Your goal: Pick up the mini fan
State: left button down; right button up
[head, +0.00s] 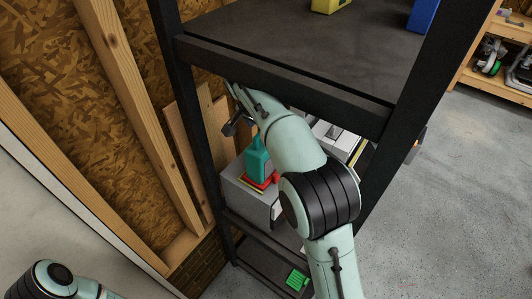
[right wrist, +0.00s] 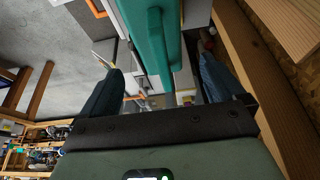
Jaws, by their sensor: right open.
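A teal upright object (head: 257,162), which I take to be the mini fan, stands by red and yellow pieces on a grey box-shaped machine inside the shelf unit. My right arm reaches into the unit under the top shelf, with its gripper (head: 238,110) up and left of the teal object in the head view. In the right wrist view, my right gripper (right wrist: 160,65) is open. A long teal part (right wrist: 152,38) shows between its two dark fingers; whether they touch it I cannot tell. Only links of my left arm show, at the bottom left; its gripper is out of view.
The dark top shelf (head: 290,50) and its black posts (head: 195,130) frame the opening closely. The grey machine (head: 245,195) fills the bay. A green item (head: 297,280) lies on a lower shelf. A wooden stud wall stands left; open concrete floor (head: 460,200) lies right.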

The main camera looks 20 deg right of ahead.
jog(key=x, duration=0.4)
jog(key=shift+a+f, duration=0.1)
jog(key=c, duration=1.5)
grip_shut()
jog(key=shift+w, duration=0.1)
